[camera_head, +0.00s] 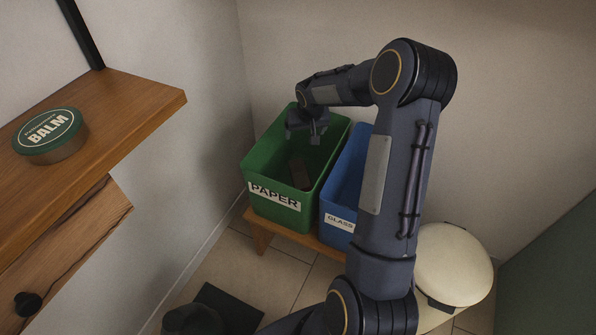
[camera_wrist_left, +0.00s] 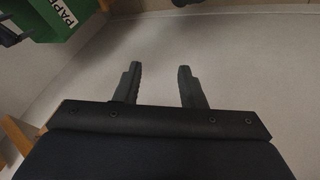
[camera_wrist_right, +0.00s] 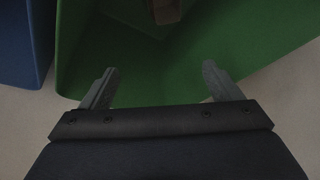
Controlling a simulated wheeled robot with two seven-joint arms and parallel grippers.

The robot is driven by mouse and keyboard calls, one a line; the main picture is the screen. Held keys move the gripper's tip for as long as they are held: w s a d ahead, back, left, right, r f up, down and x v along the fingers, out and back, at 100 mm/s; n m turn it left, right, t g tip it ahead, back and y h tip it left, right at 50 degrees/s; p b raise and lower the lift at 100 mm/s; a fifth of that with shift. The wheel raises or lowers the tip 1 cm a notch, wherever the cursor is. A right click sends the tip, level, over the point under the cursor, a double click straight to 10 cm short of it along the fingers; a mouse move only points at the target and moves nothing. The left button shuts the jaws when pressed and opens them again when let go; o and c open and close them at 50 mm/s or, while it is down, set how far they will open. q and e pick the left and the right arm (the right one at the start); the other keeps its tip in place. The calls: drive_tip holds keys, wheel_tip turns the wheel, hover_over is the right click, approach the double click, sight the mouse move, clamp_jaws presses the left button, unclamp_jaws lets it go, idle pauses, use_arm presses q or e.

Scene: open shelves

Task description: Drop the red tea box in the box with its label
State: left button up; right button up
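The green box (camera_head: 249,166) carries a white PAPER label (camera_head: 274,196) on its front. A dark reddish-brown block (camera_head: 300,172) is inside it, apparently leaning; it looks like the tea box, but the shade hides its print. The block also shows at the top edge of the right wrist view (camera_wrist_right: 166,10). My right gripper (camera_head: 308,134) is over the green box, near its back. Its fingers (camera_wrist_right: 161,83) are apart with nothing between them. My left gripper (camera_wrist_left: 160,80) is open and empty in the left wrist view, apart from the green box.
A blue box (camera_head: 338,208) labelled GLASS stands right of the green one, on a low wooden bench (camera_head: 262,232). A round cream-lidded thing (camera_head: 452,265) is farther right. A green BALM tin (camera_head: 50,136) sits on the wooden shelf (camera_head: 120,105) at left.

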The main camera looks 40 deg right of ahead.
drive_tip(key=p+v, duration=0.1)
drive_tip(key=v, duration=0.6)
drive_tip(key=shift+s+r+p, duration=0.15)
drive_tip(key=shift+r+p, duration=0.2)
drive_tip(key=shift+p, duration=0.05)
drive_tip(key=shift+a, duration=0.1)
